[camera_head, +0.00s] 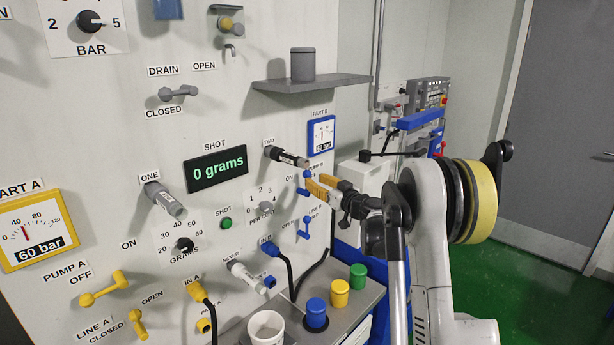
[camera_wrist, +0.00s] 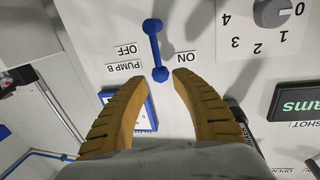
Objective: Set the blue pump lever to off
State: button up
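The blue pump lever (camera_wrist: 155,48) is on the wall panel in the wrist view, which shows the panel upside down. It runs between the OFF mark (camera_wrist: 126,48) and the ON mark (camera_wrist: 188,58), with the PUMP B label (camera_wrist: 123,68) beside it. My gripper (camera_wrist: 158,78) is open, its two tan fingers on either side of the lever's lower end in that view. I cannot tell whether they touch it. In the head view, my gripper (camera_head: 309,186) is close to the panel and partly hides the lever (camera_head: 303,191).
A blue LINE B lever (camera_head: 306,227) is below my gripper. A grey dial (camera_wrist: 275,12) is beside the pump lever. A shelf with a grey cup (camera_head: 302,64) is above.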

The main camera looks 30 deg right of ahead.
aim_at(307, 175)
jog(key=w, duration=0.5)
jog(key=shift+w+a, duration=0.25)
jog(key=shift+a, duration=0.15)
grip_shut()
